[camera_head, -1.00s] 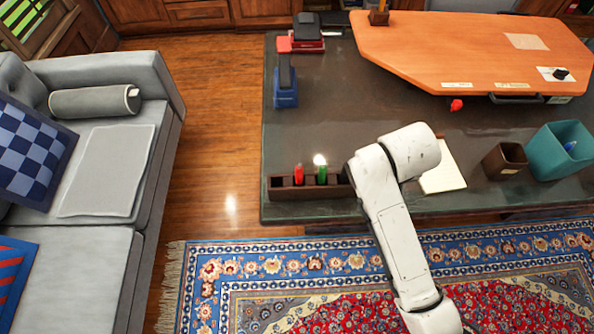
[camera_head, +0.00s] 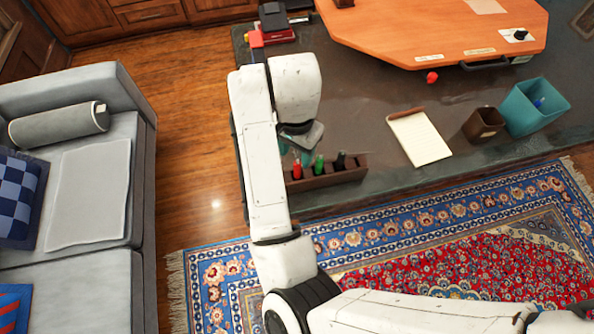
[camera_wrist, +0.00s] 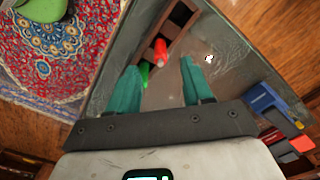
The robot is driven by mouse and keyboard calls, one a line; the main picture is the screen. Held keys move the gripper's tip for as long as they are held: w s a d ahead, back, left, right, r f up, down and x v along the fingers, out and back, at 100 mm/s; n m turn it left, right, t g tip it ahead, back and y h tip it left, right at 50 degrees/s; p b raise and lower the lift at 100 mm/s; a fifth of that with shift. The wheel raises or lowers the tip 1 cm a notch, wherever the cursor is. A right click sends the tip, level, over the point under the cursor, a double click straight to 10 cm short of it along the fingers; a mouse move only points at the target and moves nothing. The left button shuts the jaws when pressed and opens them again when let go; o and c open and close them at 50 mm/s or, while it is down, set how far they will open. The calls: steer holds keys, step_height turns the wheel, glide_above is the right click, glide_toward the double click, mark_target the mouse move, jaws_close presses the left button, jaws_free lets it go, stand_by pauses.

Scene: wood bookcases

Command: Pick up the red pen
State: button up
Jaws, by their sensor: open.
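The red pen (camera_head: 297,169) stands upright in a dark holder (camera_head: 330,177) at the desk's front left, with a green pen (camera_head: 319,164) and a black pen beside it. In the wrist view the red pen (camera_wrist: 160,52) shows ahead of my gripper (camera_wrist: 161,80), between the lines of its two teal fingers and beyond their tips. The green pen (camera_wrist: 144,74) shows near the left finger, partly hidden. My gripper is open with nothing between its fingers. In the head view my arm hangs over the holder's left end, and the fingertips are hard to make out.
A notepad (camera_head: 419,137), a brown cup (camera_head: 483,125) and a teal bin (camera_head: 535,106) stand to the right on the desk. A blue stapler (camera_wrist: 268,99) shows at right in the wrist view. A grey sofa (camera_head: 130,165) is at left.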

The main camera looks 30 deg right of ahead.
mark_target(297, 163)
step_height(297, 163, down, 2)
steer(key=shift+f, duration=0.15)
steer(key=shift+w+d+f+p, duration=0.1)
steer(key=shift+f+p, duration=0.4)
steer(key=shift+f, duration=1)
steer(key=shift+w+d+f+p, duration=0.1)
steer(key=shift+f+p, duration=0.35)
steer(key=shift+f, duration=1)
steer(key=shift+c, duration=0.2)
jaws_close()
